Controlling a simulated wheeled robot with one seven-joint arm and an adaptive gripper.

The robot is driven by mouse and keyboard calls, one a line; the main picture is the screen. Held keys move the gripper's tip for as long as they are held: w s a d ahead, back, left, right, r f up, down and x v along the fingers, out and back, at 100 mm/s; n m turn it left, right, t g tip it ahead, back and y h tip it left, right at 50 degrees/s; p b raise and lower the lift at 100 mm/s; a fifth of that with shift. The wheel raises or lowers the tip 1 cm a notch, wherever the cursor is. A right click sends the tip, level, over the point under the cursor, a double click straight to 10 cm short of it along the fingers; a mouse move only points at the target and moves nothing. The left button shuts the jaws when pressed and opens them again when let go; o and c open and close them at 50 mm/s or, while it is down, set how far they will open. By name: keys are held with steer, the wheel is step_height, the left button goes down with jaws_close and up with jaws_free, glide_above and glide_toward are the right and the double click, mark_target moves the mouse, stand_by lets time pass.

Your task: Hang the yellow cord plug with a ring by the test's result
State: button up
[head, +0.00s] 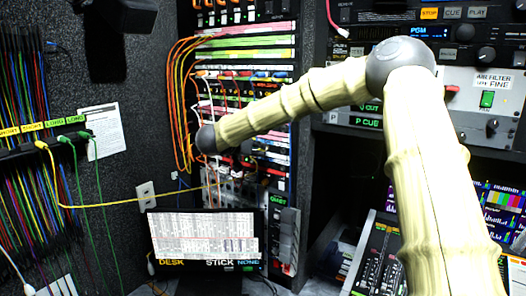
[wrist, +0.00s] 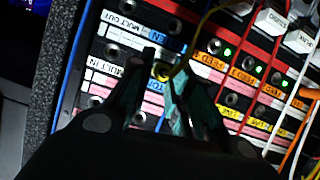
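The yellow cord (head: 105,204) runs from a yellow end (head: 42,144) at the labelled left rack, sags, and reaches the patch bay (head: 240,100). In the wrist view, a yellow ringed plug (wrist: 162,71) sits between my fingertips, with its cord curving up and right. My gripper (wrist: 160,80) appears shut on this plug, close against the bay's socket rows. Whether the plug is in a socket is hidden. In the head view my gripper is largely hidden among the cords. A small green-lit display (head: 278,200) is beside the bay's lower part; its text is hard to read.
The left rack (head: 40,150) carries many hanging cords, two green plugs and yellow and green labels. A screen (head: 205,237) marked DESK, STICK and NONE stands below. Orange cords (head: 177,100) and red and white cords crowd the bay. Equipment panels (head: 485,100) stand at right.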

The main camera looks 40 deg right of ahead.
jaws_close()
steer(key=shift+s+a+r+p, duration=0.1)
steer(key=shift+s+a+p, duration=0.2)
steer(key=shift+a, duration=0.55)
steer(key=shift+s+a+p, duration=0.1)
steer(key=shift+s+a, duration=0.3)
steer(key=shift+a, duration=0.4)
stand_by(1.9)
steer(key=shift+s+a+p, duration=0.3)
steer(key=shift+a, duration=0.4)
steer(key=shift+s+a+p, duration=0.25)
steer(key=shift+a, duration=0.4)
steer(key=shift+a, duration=0.1)
steer(key=shift+s+a, duration=0.3)
steer(key=shift+a, duration=0.35)
steer(key=shift+s+a, duration=0.3)
steer(key=shift+a, duration=0.35)
